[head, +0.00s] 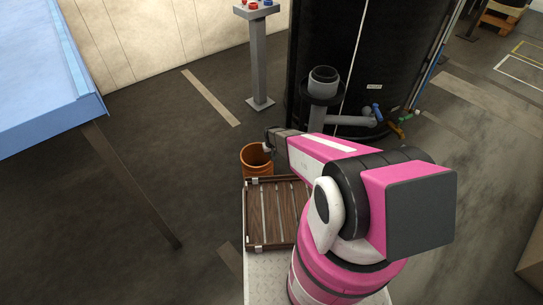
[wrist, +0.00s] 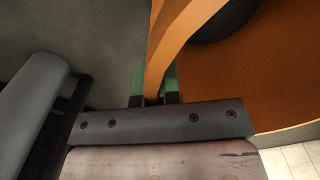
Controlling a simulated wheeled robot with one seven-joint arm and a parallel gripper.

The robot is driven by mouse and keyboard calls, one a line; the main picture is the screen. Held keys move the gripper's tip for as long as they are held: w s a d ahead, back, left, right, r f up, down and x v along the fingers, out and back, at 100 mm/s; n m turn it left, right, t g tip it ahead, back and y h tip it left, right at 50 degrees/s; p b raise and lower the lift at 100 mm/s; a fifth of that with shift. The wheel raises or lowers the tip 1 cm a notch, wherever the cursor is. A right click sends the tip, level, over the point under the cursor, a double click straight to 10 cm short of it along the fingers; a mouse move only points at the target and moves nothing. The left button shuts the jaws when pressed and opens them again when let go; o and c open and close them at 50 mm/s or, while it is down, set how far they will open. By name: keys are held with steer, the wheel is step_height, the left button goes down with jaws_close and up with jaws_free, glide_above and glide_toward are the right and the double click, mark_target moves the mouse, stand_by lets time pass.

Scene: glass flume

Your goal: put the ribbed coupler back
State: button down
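The ribbed coupler appears to be the orange, open-topped round piece (head: 257,170) with bands around it, just behind the slatted tray in the head view. My gripper (head: 268,146) is at its upper rim, partly hidden by my wrist. In the wrist view the coupler's curved orange wall (wrist: 168,45) runs between the two green fingers (wrist: 155,88), with one finger on each side and no clear gap. The gripper looks shut on this wall. The coupler's lower end is hidden by the tray, so I cannot tell what it rests on.
A slatted brown tray (head: 264,212) lies in front of the coupler. A grey upright pipe (head: 322,79) with a black collar stands before a large black tank (head: 395,60). A grey post (head: 260,65) with buttons stands behind. A blue-topped table (head: 45,75) is at left; floor between is clear.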

steer(key=c, duration=1.3)
jaws_free()
steer(key=shift+f, duration=0.1)
step_height(320, 180, up, 12)
steer(key=s+d+r, duration=0.3)
steer(key=s+r, duration=0.3)
steer(key=r, duration=0.3)
steer(key=s+d+r+m, duration=0.1)
steer(key=s+d+r, duration=0.3)
steer(key=s+r, duration=0.3)
steer(key=s+d+r+m, duration=0.1)
steer(key=s+d+r, duration=0.2)
steer(key=s+r, duration=0.4)
steer(key=shift+s+d+r, duration=0.1)
steer(key=shift+d+r, duration=0.1)
steer(key=shift+r, duration=1.4)
steer(key=shift+s+d+r, duration=0.1)
steer(key=shift+d+r, duration=0.05)
steer(key=shift+r, duration=1.45)
